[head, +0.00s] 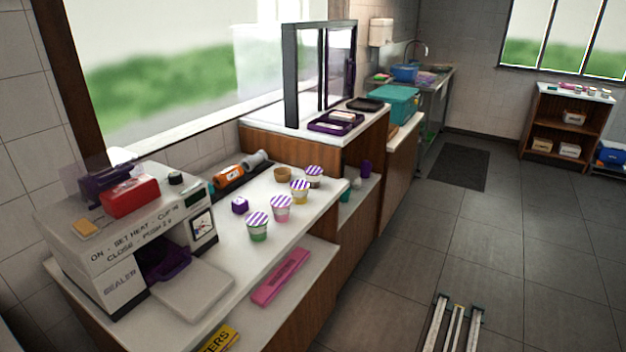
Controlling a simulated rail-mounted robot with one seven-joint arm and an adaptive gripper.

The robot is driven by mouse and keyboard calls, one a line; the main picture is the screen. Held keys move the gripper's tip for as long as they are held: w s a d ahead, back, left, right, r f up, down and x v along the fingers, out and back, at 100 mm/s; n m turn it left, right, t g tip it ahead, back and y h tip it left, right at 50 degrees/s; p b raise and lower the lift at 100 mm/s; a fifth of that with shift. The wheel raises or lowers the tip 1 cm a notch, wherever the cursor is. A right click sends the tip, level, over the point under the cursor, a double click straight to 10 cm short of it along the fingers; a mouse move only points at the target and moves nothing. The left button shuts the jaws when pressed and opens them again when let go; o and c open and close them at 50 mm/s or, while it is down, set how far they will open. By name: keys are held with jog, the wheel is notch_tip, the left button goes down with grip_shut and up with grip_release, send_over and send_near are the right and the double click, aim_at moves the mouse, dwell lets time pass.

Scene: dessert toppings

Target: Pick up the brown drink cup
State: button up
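A brown drink cup (314,182) with a purple-and-white striped lid stands upright at the far end of the row of cups on the white counter (219,243). In the same row are a yellow cup (300,196), a pink cup (281,213) and a green cup (258,233), each with a striped lid. A small open tan cup (282,175) stands just left of the brown one. My gripper is not in view.
A sealer machine (125,250) fills the counter's near left end. A purple block (240,205) lies left of the cups, and bottles (228,174) lie in a dark tray by the wall. A raised counter (262,127) with a framed screen stands behind. The right floor is open.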

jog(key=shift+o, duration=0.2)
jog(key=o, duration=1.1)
